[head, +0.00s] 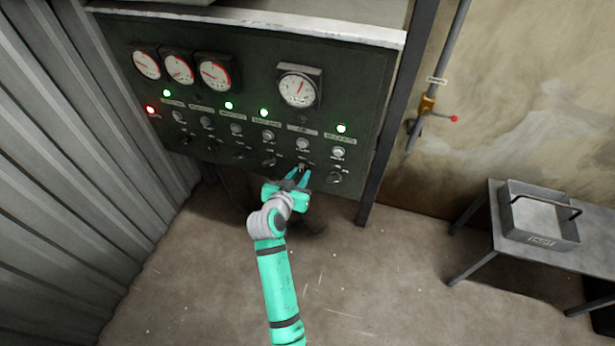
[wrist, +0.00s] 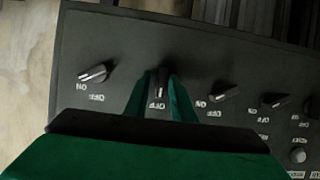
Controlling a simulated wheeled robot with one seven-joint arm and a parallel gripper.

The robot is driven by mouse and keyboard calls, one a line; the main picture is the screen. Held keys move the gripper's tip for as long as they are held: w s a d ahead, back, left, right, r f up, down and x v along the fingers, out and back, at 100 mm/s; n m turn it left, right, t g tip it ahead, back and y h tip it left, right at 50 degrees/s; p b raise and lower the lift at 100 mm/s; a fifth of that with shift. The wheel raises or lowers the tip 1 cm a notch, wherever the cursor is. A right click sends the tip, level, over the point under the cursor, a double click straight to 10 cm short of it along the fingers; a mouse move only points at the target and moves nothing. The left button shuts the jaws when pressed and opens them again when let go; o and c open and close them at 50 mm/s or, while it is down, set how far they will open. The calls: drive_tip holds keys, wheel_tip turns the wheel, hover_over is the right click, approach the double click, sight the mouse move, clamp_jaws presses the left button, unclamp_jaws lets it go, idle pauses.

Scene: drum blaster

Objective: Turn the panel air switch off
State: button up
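The dark control panel (head: 235,75) carries a row of rotary switches. In the head view, my gripper (head: 300,174) is at the lower row, at the switch in the column whose label seems to read AIR (head: 302,130). In the wrist view, the air switch (wrist: 162,82) is a black knob standing upright in the picture, in line with its OFF marking, unlike its slanted neighbours. My gripper (wrist: 162,78) has one green finger on each side of this knob. Whether the fingers press on it or stand slightly apart cannot be told. No lit lamp shows above the AIR label.
Neighbouring switches (wrist: 95,73) and (wrist: 224,93) sit close on both sides. Several green lamps (head: 341,128) and one red lamp (head: 150,109) are lit. Gauges (head: 299,87) are above. A table with a metal box (head: 540,215) stands right; the floor between is clear.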

drive_tip(key=shift+w+a+r, duration=0.1)
drive_tip(key=shift+r, duration=0.05)
idle(0.4)
drive_tip(key=v, duration=1.1)
drive_tip(key=shift+f, duration=0.2)
